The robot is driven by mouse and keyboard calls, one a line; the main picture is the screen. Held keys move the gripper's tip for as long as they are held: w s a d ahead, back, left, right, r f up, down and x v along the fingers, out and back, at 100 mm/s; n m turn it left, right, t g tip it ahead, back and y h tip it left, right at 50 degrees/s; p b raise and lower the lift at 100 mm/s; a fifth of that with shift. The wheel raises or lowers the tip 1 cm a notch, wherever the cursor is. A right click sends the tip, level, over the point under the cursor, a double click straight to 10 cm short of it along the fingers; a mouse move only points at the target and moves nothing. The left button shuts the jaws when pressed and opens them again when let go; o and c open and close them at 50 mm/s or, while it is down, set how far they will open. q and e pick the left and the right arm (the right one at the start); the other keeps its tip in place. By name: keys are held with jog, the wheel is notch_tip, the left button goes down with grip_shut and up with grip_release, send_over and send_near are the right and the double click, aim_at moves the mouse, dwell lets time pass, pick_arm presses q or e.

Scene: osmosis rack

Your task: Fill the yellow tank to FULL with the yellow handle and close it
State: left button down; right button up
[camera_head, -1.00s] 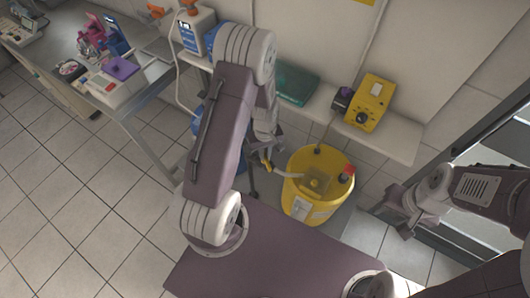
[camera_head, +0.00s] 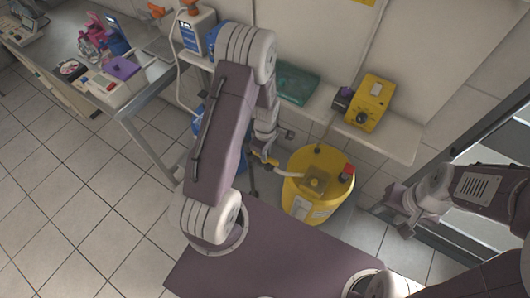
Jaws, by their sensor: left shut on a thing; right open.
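The yellow tank (camera_head: 304,206) stands on the floor below the wall shelf, in the middle right of the head view. Its top is open, and a pale spout reaches over its left rim. The yellow handle (camera_head: 262,157) is a small lever just left of the tank. My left gripper (camera_head: 266,153) is shut on the yellow handle, though my own arm partly hides its fingers. The liquid level and any FULL mark are too small to read. My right gripper (camera_head: 397,207) is open and empty, to the right of the tank and apart from it.
A yellow box with a black dial (camera_head: 370,103) sits on the shelf (camera_head: 400,142) above the tank, beside a green tray (camera_head: 296,84). A red cap (camera_head: 348,170) is at the tank's right rim. A bench with lab devices (camera_head: 122,68) stands at left.

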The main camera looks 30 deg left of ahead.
dwell(0.5)
pick_arm(q)
jog(key=c, duration=1.5)
grip_release()
jog(key=shift+d, duration=0.1)
jog(key=shift+o, duration=0.2)
notch_tip(320, 180, up, 9)
